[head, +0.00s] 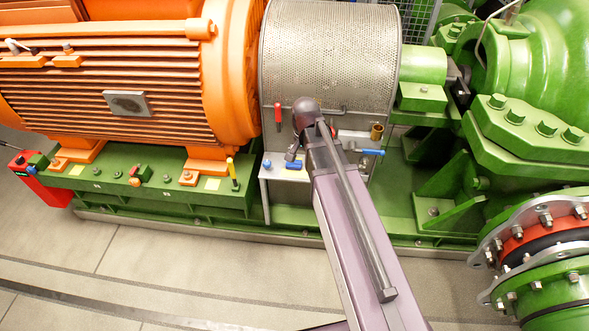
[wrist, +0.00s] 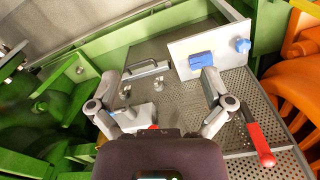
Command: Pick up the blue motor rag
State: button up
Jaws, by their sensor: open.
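My gripper (wrist: 160,82) is open in the wrist view, its two grey fingers spread with nothing between them. Beyond the right fingertip is a blue block-like piece (wrist: 200,60) on a pale plate, with a blue knob (wrist: 243,46) beside it. In the head view a flat blue piece (head: 294,165) lies at that plate, left of my arm. A small dark blue thing (head: 38,160) sits by the red box at the far left. I cannot tell which of these, if any, is the rag. My arm hides most of the gripper in the head view.
The orange motor (head: 130,75) stands left of the perforated guard (head: 330,55). A red handle (wrist: 258,145) is close to the right finger in the wrist view. A blue-handled part (head: 373,152) and a brass piece (head: 376,131) are right of my arm. Green pump parts (head: 520,140) fill the right.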

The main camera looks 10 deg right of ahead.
jog(key=w+f+m+b, duration=0.4)
jog(key=w+m, duration=0.3)
jog(key=w, duration=0.2)
jog(key=w+f+m+b, duration=0.4)
jog(key=w+m, duration=0.3)
jog(key=w, duration=0.3)
jog(key=shift+w+f+m, duration=0.25)
jog(key=shift+f+m, duration=0.05)
jog(key=shift+f, duration=0.1)
jog(key=shift+f, duration=0.1)
jog(key=b, duration=0.8)
send_over(294, 164)
jog(key=w, duration=0.1)
notch_tip(294, 164, down, 8)
jog(key=shift+a+f, duration=0.1)
jog(key=shift+a, duration=0.05)
jog(key=shift+f+b, duration=0.1)
jog(key=shift+b, duration=0.2)
notch_tip(294, 164, down, 5)
jog(key=b, duration=0.5)
jog(key=shift+f, duration=0.15)
jog(key=c, duration=0.9)
